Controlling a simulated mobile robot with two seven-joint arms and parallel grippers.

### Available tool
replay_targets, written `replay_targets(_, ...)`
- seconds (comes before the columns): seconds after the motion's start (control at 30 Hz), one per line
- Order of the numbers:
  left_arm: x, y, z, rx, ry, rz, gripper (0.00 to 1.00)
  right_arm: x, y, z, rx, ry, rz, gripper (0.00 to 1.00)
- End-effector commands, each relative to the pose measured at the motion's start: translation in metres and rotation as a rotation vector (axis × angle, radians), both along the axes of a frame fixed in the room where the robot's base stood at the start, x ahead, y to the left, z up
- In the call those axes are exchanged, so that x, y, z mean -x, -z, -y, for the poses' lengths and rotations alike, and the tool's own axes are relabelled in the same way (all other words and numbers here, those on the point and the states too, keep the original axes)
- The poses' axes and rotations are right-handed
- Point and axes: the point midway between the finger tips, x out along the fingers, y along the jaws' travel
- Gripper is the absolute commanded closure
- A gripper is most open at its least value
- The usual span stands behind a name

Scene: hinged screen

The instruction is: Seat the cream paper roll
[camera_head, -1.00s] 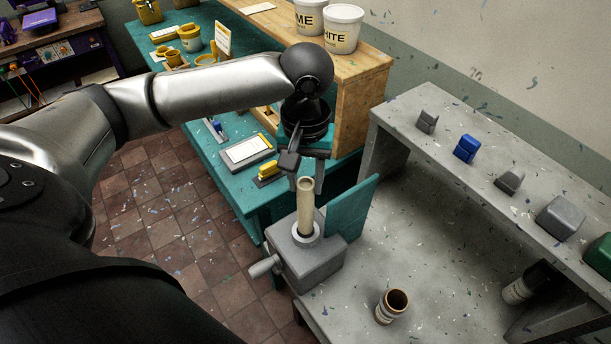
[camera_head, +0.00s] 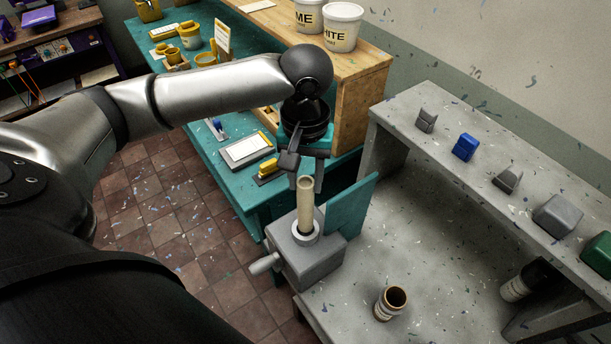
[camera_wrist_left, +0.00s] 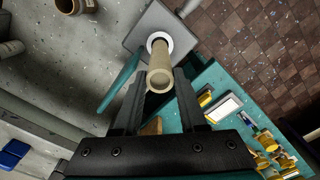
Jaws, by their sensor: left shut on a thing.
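The cream paper roll (camera_head: 305,210) is a slim hollow tube standing upright. Its lower end is inside the pale round collar (camera_head: 306,233) on top of a grey block (camera_head: 312,262) with a side handle. How deep it sits is hidden. My left gripper (camera_head: 306,184) is above the collar, shut on the roll's upper part. In the left wrist view the fingers (camera_wrist_left: 164,84) lie either side of the roll (camera_wrist_left: 159,73), with the collar (camera_wrist_left: 158,43) beyond. My right gripper is not in view.
A teal upright panel (camera_head: 350,208) stands right beside the block. A short brown-and-white tube (camera_head: 391,304) stands on the grey bench (camera_head: 420,235). A raised shelf with several small blocks runs along the right. A teal table (camera_head: 225,180) lies behind.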

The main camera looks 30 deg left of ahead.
Motion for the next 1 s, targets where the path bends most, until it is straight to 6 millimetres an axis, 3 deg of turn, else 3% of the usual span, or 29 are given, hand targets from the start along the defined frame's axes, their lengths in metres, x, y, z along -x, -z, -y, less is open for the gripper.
replay_targets(1.0,0.000,0.031,0.000,0.000,0.000,-0.002,1.00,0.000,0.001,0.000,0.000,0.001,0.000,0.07)
